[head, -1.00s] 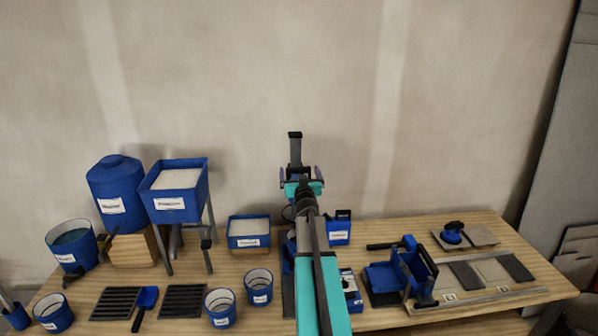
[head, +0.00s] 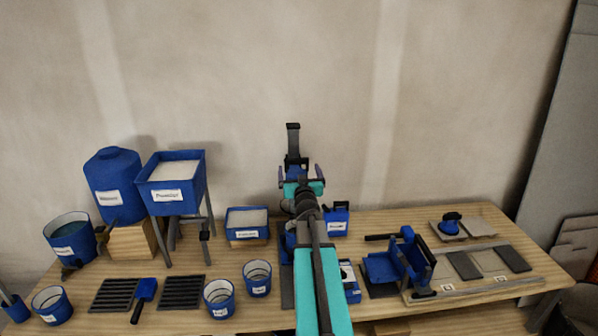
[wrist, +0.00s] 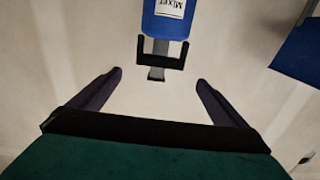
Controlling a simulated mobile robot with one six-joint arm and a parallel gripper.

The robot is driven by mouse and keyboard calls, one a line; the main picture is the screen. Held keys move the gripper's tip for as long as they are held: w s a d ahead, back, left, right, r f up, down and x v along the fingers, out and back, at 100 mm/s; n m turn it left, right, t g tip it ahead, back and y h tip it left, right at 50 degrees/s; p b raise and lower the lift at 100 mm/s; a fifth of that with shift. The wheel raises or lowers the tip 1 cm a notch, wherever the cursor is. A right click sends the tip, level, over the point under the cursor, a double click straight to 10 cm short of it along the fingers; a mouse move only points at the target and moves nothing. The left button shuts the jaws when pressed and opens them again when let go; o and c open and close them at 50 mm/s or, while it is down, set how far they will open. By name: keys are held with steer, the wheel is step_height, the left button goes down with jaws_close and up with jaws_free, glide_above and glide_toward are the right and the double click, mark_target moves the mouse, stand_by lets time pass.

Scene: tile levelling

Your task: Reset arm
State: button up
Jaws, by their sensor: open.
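My gripper (head: 301,171) is open and empty, raised above the middle of the bench and pointing towards the wall. In the wrist view its two dark fingers (wrist: 160,77) stand wide apart with nothing between them. A blue mixer (wrist: 165,20) with an upside-down label shows beyond the fingertips, with a dark fork-shaped bracket below it. In the head view the mixer's dark upright (head: 293,138) rises behind my gripper. My arm hides most of its lower part.
The wooden bench (head: 390,222) holds a blue tank (head: 116,190), a powder hopper (head: 172,195), a shallow blue box (head: 247,219) and several buckets. A blue cradle (head: 408,262) and a tile board (head: 490,285) are at right. The air around my gripper looks clear.

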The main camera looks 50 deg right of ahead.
stand_by(0.5)
steer(key=w+a+f+n+g+y, duration=0.1)
steer(key=w+a+f+g+y, duration=0.15)
steer(key=a+f, duration=1.1)
steer(key=w+a+f+n+g+y, duration=0.15)
steer(key=a+f+g+y, duration=0.25)
steer(key=a+f, duration=0.9)
steer(key=s+a+f+n+g+y, duration=0.25)
steer(key=s+a, duration=0.25)
steer(key=a, duration=0.5)
steer(key=s+a+f+n+g+y, duration=0.1)
steer(key=s+a+f+g, duration=0.3)
steer(key=a, duration=0.7)
steer(key=s+a+f+n+y, duration=0.1)
steer(key=s+a+f+n, duration=0.1)
steer(key=s+a, duration=0.6)
steer(key=s+a+f+g+b, duration=0.2)
steer(key=s+f+g+b, duration=0.3)
steer(key=s+f, duration=1.9)
steer(key=shift+s+a+f+g+y+b, duration=0.2)
steer(key=shift+s+a+g+y+b, duration=0.15)
steer(key=shift+g, duration=0.45)
